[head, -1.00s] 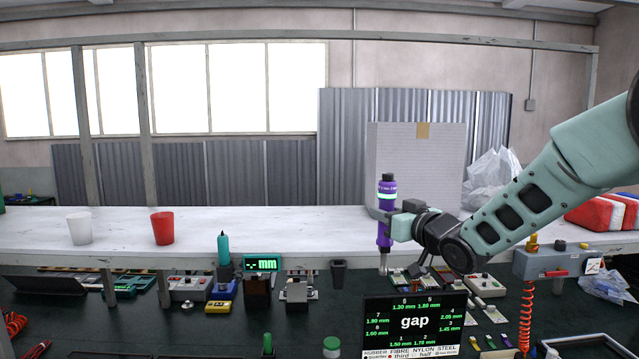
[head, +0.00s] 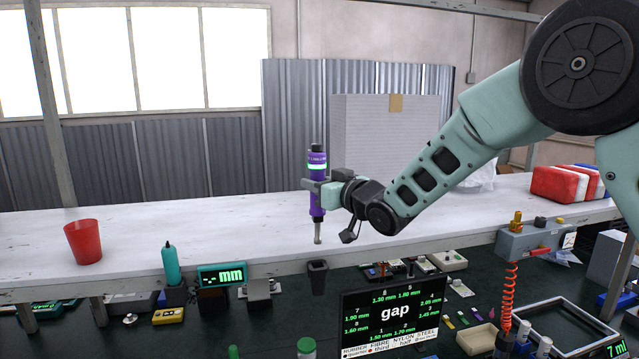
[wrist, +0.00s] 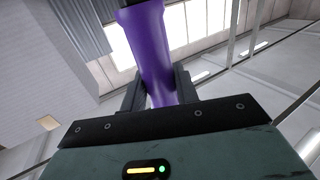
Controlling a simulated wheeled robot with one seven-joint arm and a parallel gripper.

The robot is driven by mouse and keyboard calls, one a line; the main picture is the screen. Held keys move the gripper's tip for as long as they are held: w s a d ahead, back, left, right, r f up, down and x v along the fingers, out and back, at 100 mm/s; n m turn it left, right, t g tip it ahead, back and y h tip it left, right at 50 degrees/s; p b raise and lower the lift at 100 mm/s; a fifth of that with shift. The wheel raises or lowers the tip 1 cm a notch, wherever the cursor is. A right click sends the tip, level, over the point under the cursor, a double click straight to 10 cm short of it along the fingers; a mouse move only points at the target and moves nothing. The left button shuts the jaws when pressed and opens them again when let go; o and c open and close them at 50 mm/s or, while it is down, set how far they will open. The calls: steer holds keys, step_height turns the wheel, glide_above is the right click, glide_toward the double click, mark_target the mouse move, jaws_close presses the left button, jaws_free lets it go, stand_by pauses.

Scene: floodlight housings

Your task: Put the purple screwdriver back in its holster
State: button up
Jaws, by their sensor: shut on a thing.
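The purple screwdriver (head: 317,198) is upright in the head view, with a black top, a glowing green-white band and a metal bit pointing down. My gripper (head: 318,186) is shut around its body; in the wrist view the purple body (wrist: 155,60) stands between the two dark fingers (wrist: 157,92). A dark, open-topped holster (head: 318,277) sits at the front edge of the white bench, below the screwdriver. In the head view the bit's tip is above the holster's mouth with a gap between them; their depth relation is hard to tell.
A green "mm" display (head: 222,275) and a teal tool (head: 170,264) stand left of the holster. A red cup (head: 83,242) and a large grey box (head: 386,140) are on the white bench (head: 220,222).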

steer(key=shift+s+b, duration=0.1)
steer(key=shift+b, duration=0.4)
steer(key=b, duration=0.5)
glide_above(320, 239)
step_height(320, 239, down, 6)
steer(key=shift+a+r, duration=0.15)
steer(key=shift+w+b, duration=0.2)
steer(key=shift+b, duration=0.95)
stand_by(1.3)
steer(key=shift+f+b, duration=3.7)
steer(key=shift+f, duration=0.1)
steer(key=o, duration=1)
steer(key=shift+o, duration=0.7)
steer(key=shift+f, duration=0.1)
steer(key=shift+s, duration=0.1)
